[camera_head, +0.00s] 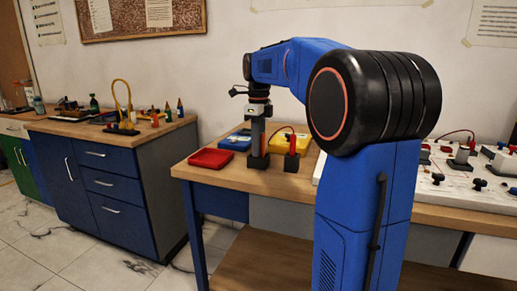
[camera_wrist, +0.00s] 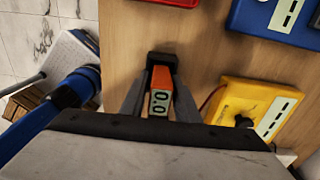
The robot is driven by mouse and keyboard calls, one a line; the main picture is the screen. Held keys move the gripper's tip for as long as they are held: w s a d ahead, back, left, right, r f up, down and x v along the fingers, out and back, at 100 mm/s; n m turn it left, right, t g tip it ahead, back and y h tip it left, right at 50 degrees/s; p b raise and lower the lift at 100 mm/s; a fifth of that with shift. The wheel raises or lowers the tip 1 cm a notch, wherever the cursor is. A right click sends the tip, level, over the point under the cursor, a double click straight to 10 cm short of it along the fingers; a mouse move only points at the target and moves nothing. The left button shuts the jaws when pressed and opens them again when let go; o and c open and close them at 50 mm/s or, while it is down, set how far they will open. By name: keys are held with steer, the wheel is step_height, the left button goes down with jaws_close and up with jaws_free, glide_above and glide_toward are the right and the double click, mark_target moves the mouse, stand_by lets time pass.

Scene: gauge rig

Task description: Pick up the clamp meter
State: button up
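The clamp meter (camera_wrist: 162,78) appears in the wrist view as an orange body with a pale display reading 0.0 and a black part at its far end. The fingers of my gripper (camera_wrist: 161,88) lie on both sides of it, close to its sides. I cannot tell whether they press on it. Its near end is hidden behind my gripper's body. In the head view my gripper (camera_head: 258,130) points down over the wooden bench, right above a black base. The meter's body cannot be made out there.
A red tray (camera_head: 211,158), a blue case (camera_head: 236,142) and a yellow case (camera_head: 373,146) lie on the bench. A red block (camera_head: 291,145) with a cable stands close to the right of my gripper. A white board (camera_head: 455,178) with terminals is further right. Bare wood lies in front.

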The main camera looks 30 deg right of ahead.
jaws_close()
steer(key=shift+r, duration=0.1)
step_height(320, 180, up, 15)
stand_by(0.9)
stand_by(0.3)
